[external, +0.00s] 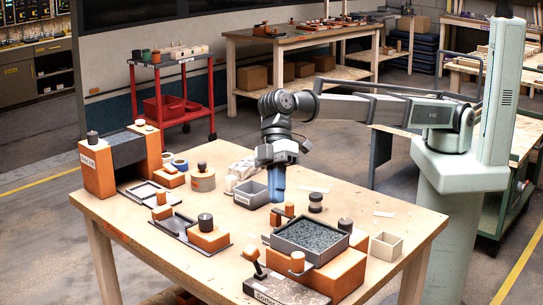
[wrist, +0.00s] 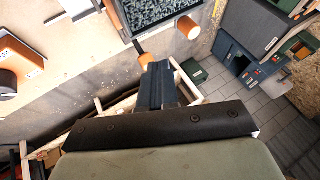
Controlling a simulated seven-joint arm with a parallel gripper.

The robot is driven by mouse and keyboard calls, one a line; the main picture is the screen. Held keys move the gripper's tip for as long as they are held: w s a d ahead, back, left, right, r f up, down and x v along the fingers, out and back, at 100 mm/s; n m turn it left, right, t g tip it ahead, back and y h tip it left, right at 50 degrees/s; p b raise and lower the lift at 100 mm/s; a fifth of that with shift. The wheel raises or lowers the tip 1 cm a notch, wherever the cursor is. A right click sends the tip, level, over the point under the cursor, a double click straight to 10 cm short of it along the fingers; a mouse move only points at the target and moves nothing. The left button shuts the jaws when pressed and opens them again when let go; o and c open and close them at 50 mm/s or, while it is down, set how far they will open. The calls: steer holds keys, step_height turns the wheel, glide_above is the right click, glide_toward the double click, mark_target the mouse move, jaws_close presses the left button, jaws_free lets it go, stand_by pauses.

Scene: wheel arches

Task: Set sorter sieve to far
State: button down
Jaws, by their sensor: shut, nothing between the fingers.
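The sorter is an orange block (external: 338,272) at the table's front right, with a dark-framed sieve tray (external: 311,236) of grey grit on top. A dark plate with partly legible lettering that seems to begin "Sorter" (external: 283,291) is at its front, with a tilted orange-tipped lever (external: 252,257) beside it. Orange pegs stand at the tray's near side (external: 297,262) and far side (external: 289,209). My gripper (external: 277,196) points down behind the tray, shut and empty. In the wrist view its fingertips (wrist: 156,68) appear near an orange peg (wrist: 187,27) and the tray (wrist: 152,8); contact cannot be told.
An open grey box (external: 251,195) stands just left of my gripper. An orange arch block (external: 112,160) is at the table's far left, and dark trays with an orange block (external: 208,237) lie centre left. A small beige box (external: 386,246) is at right. Bare table shows at the front left.

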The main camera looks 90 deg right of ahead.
stand_by(0.3)
glide_toward(305, 268)
steer(key=shift+w+a+f, duration=1.45)
steer(key=shift+w+f, duration=0.15)
steer(key=shift+w, duration=0.15)
steer(key=shift+s+a, duration=1.65)
